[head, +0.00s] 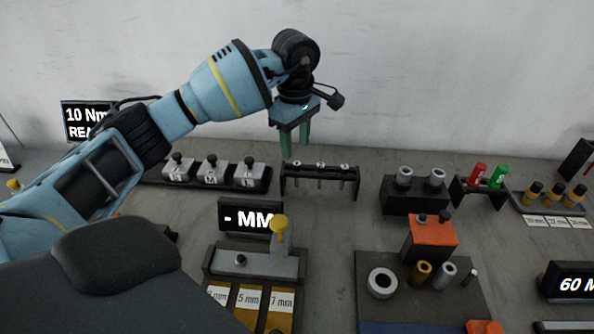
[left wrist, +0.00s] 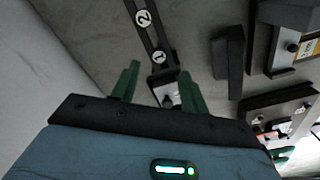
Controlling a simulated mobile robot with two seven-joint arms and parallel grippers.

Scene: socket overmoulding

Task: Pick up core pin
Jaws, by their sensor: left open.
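A dark rack (head: 320,172) stands near the wall, with several slender pins hanging below pale round tops. These look like the core pins, though I cannot tell which one is meant. In the left wrist view the rack (left wrist: 155,42) runs upward, with discs marked 1 and 2. My left gripper (head: 294,142) is open and empty, pointing down above the left end of the rack. In the left wrist view its green fingers (left wrist: 158,72) are apart, with a knobbed block (left wrist: 164,87) below and between them. My right gripper is not in view.
Left of the rack, a dark tray holds knobbed pale blocks (head: 212,170). In front stands an MM display (head: 250,217) beside a yellow-knobbed gauge (head: 280,240). Right are grey rings in a dark block (head: 415,195), an orange block (head: 432,238), and red and green parts (head: 487,174).

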